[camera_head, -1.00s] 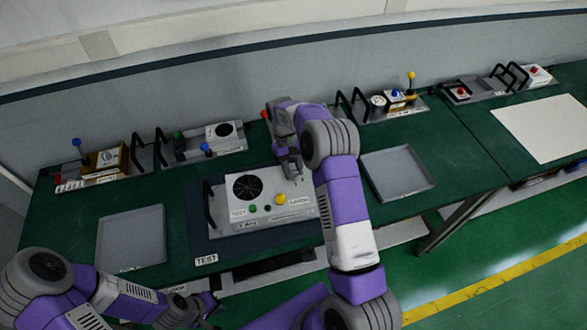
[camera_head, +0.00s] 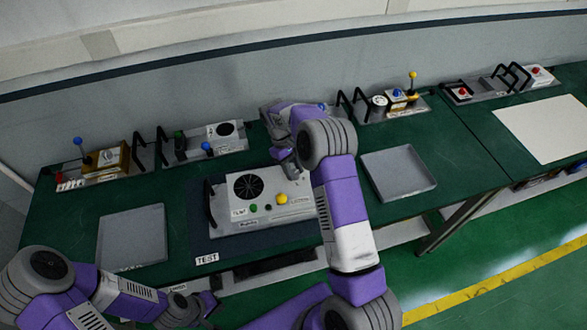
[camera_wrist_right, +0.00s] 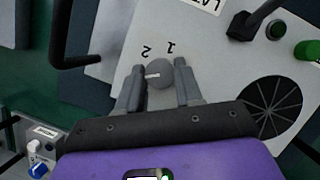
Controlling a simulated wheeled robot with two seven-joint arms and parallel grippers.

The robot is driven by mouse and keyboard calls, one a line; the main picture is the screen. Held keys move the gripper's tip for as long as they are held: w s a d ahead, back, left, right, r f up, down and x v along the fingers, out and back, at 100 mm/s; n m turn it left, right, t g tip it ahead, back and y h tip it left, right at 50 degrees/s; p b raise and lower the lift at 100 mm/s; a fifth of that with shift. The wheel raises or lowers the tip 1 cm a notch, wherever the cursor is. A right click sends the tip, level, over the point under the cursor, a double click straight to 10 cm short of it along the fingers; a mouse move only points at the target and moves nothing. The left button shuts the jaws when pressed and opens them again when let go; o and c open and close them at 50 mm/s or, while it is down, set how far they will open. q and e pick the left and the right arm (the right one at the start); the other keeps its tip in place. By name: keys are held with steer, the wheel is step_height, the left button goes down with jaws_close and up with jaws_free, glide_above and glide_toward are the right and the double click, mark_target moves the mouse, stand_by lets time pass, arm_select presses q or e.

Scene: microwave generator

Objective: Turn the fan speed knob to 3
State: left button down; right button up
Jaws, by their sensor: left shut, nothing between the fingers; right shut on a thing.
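The knob's white mark points left in that view. The figures 2 and 1 show beside it; no 3 is visible. In the head view my right gripper (camera_head: 288,165) is at the box's back right corner. My left gripper (camera_head: 212,304) is shut and empty, low in front of the table.
Empty grey trays lie left (camera_head: 132,238) and right (camera_head: 398,174) of the box. Fixtures with black handles, levers and coloured knobs line the table's back edge. A black handle (camera_wrist_right: 82,60) on the box is close to my right gripper in the wrist view.

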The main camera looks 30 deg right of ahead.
steer(key=o, duration=1)
steer(key=shift+o, duration=0.2)
steer(key=v, duration=0.7)
steer(key=shift+r, duration=0.3)
steer(key=shift+w, duration=0.15)
